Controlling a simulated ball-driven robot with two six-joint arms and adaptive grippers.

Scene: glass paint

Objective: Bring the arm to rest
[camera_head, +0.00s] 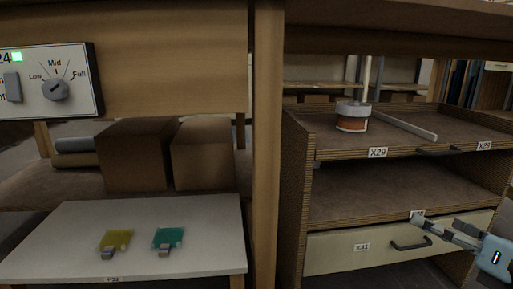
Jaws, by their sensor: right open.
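My right gripper (424,224) is at the lower right, in front of the cabinet's lower drawer (335,249). Its fingers point left and it is open, with nothing seen in it. A jar (352,124) with an orange-brown label stands on the cabinet's top shelf, well above and left of the gripper. A thin pale rod (367,76) rises by the jar; I cannot tell whether it stands in it. My left gripper is not in view.
A white board (60,235) at the left bears a yellow piece (117,239) and a teal piece (169,237). Brown boxes (137,155) sit behind it. A wooden post (267,150) stands mid-view. A pale strip (405,127) lies by the jar. The middle shelf (370,190) is empty.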

